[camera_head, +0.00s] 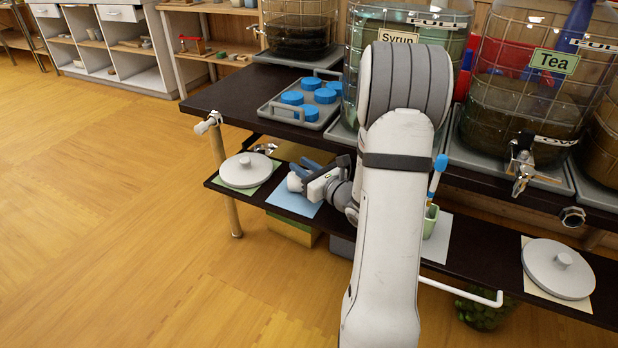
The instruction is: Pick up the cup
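No cup shows clearly apart from a small green cup-like container (430,221) on the lower shelf, with a blue-and-white brush (437,177) standing in it. My gripper (303,172) reaches left over a blue mat (301,206) on the same shelf, to the left of the green container. Its grey-blue fingers are small in the picture, and I cannot tell whether they are open or hold anything. My arm hides part of the shelf between the gripper and the green container. Anything right under the gripper is hidden.
Round grey lids lie on the lower shelf (390,245) at the left (246,170) and right (559,269). Above are the Syrup and Tea jars (535,105), with a tap (523,165) jutting out, and a tray (268,112) of blue lids. The wooden floor at the left is clear.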

